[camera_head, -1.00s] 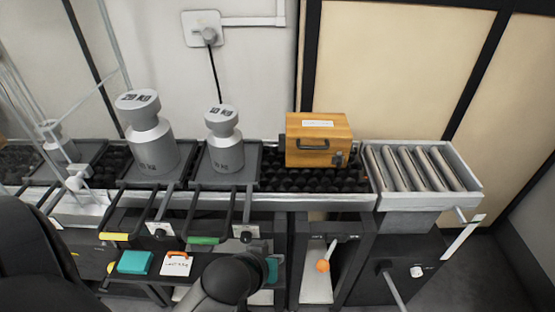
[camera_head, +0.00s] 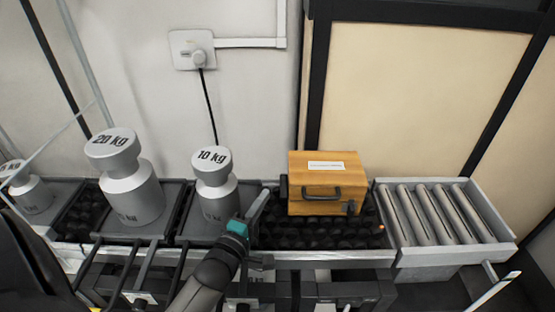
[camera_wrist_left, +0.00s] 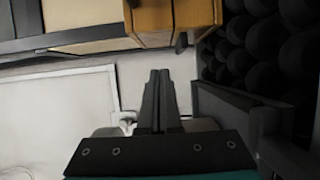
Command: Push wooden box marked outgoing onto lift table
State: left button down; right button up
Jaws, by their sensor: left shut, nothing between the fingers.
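The wooden box (camera_head: 322,183) has a dark handle on its front and a white label on top, too small to read. It sits on the dark ball-roller track, beside the lift table (camera_head: 440,212) with its grey rollers to the right. My left gripper (camera_head: 262,200) is shut and empty, to the left of the box and apart from it, near the 10 kg weight. In the left wrist view, the shut fingers (camera_wrist_left: 159,100) point toward the box (camera_wrist_left: 158,18), which shows at the top. My right gripper is not in view.
A 10 kg weight (camera_head: 214,180) and a 20 kg weight (camera_head: 126,175) stand on grey trays left of my gripper. Another weight (camera_head: 27,188) stands at the far left. The track between my gripper and the box is clear, as are the lift table's rollers.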

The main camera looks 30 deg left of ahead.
pick_arm(q)
jog(key=shift+w+a, duration=0.15)
jog(key=shift+w, duration=0.1)
jog(key=shift+w+b, duration=0.5)
jog(key=shift+w, duration=0.65)
jog(key=w, duration=0.1)
jog(key=w+b, duration=0.1)
jog(key=w, duration=0.3)
jog(key=shift+w+a+b, duration=0.1)
jog(key=shift+a+b, duration=0.25)
jog(key=shift+a, duration=0.05)
jog(key=shift+w+a, duration=0.1)
jog(key=shift+w, duration=0.85)
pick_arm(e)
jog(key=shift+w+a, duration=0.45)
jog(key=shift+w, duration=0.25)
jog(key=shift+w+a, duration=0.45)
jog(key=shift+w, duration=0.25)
pick_arm(q)
jog(key=shift+r, duration=0.1)
